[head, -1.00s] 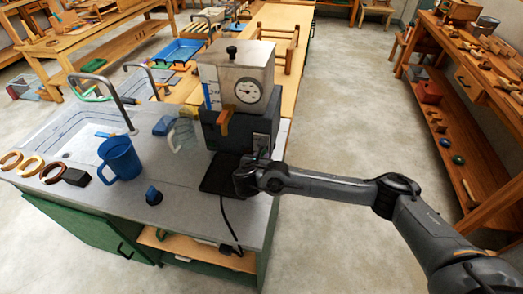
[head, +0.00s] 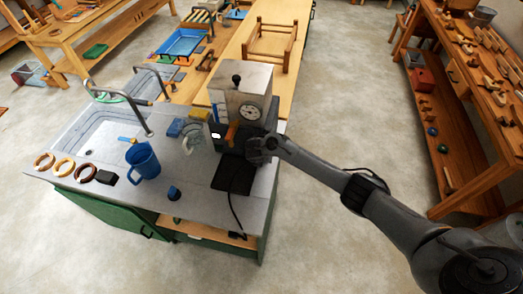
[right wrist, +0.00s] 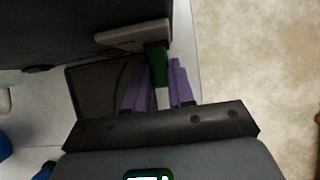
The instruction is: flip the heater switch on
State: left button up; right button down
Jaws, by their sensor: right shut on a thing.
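The heater is a boxy pale metal tank (head: 238,85) with a round gauge, set on a dark base (head: 221,145) on the grey counter. An orange lever (head: 232,131) sticks out of its front. In the right wrist view, a green switch (right wrist: 156,62) stands out from a pale plate (right wrist: 133,36) on the dark housing. My right gripper (right wrist: 160,82), with purple fingers, is shut on the green switch. In the head view my right gripper (head: 260,148) is against the right side of the base and hides the switch. My left gripper is not in view.
A black mat (head: 233,178) with a dark cable lies in front of the heater. A blue mug (head: 142,161), a small blue knob-like object (head: 174,193) and several rings (head: 64,166) are on the counter to the left. A sink (head: 103,128) is behind them.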

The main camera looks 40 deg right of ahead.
jog(key=shift+w+d+r+g+y+p, duration=0.15)
jog(key=shift+r+g+y+p, duration=0.35)
jog(key=shift+y, duration=0.1)
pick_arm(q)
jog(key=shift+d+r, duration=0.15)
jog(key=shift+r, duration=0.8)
pick_arm(e)
jog(key=shift+w+d+r+g+y, duration=0.1)
jog(key=shift+w+d+g+y, duration=0.1)
jog(key=shift+g+y, duration=0.4)
jog(key=shift+d, duration=0.1)
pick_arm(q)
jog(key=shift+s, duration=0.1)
pick_arm(e)
jog(key=shift+s, duration=0.1)
jog(key=c, duration=1)
grip_release()
jog(key=shift+o, duration=0.2)
jog(key=shift+r, duration=0.1)
jog(key=shift+r, duration=0.3)
pick_arm(q)
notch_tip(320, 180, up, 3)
jog(key=p, duration=0.3)
pick_arm(e)
jog(key=v, duration=1)
jog(key=shift+d, duration=0.15)
